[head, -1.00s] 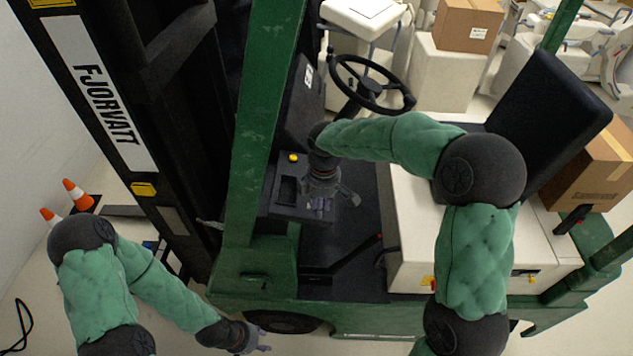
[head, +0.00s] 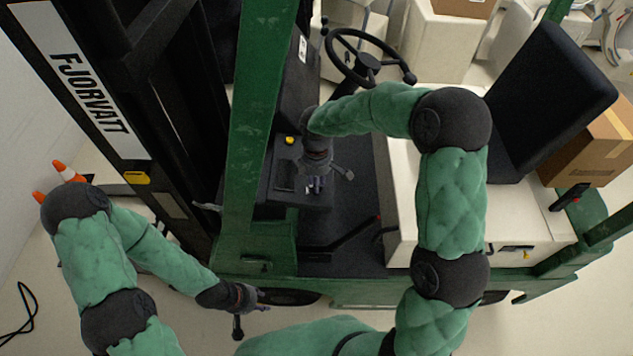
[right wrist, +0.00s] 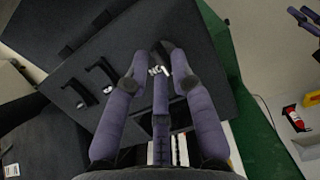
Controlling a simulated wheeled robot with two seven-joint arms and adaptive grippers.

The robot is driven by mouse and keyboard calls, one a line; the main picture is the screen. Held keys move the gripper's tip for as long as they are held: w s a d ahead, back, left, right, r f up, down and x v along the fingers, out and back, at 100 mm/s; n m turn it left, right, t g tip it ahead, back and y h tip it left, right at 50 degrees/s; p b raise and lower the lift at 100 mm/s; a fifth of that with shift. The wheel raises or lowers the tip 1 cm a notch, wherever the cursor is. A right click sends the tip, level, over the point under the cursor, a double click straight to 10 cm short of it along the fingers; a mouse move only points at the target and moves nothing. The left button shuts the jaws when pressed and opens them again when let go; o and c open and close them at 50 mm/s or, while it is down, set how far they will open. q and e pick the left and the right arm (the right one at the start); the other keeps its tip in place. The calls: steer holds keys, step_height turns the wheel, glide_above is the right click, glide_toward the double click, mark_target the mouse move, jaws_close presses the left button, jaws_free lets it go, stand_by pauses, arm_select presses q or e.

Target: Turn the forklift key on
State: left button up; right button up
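The forklift's dark console (head: 284,188) stands left of the steering wheel. My right gripper (head: 317,186) hangs over its right side, pointing down. In the right wrist view my right gripper's (right wrist: 162,55) purple fingers reach to the dark panel (right wrist: 110,45), and their tips converge beside white lettering (right wrist: 156,70). I cannot make out a key; the spot between the fingertips is hidden. Whether they are closed on anything is unclear. My left gripper (head: 254,301) is low beside the forklift's green side, away from the console; its fingers are too small to judge.
A green post (head: 253,110) rises left of the console. The steering wheel (head: 366,60) and black seat (head: 550,100) are behind and to the right. Two black handles (right wrist: 88,84) stand on the panel. A yellow button (head: 289,140) is on the console. Orange cones (head: 65,170) are far left.

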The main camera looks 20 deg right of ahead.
steer(key=shift+s+f, duration=0.2)
steer(key=shift+f, duration=0.35)
steer(key=shift+w+f, duration=0.2)
jaws_close()
steer(key=m, duration=0.2)
steer(key=m+g+b, duration=0.1)
steer(key=m, duration=0.2)
steer(key=shift+d+m+y, duration=0.15)
steer(key=shift+m+y, duration=0.15)
steer(key=m, duration=0.3)
steer(key=m+y+b, duration=0.1)
steer(key=m, duration=0.2)
steer(key=shift+d+g, duration=0.2)
steer(key=shift+g, duration=0.1)
jaws_free()
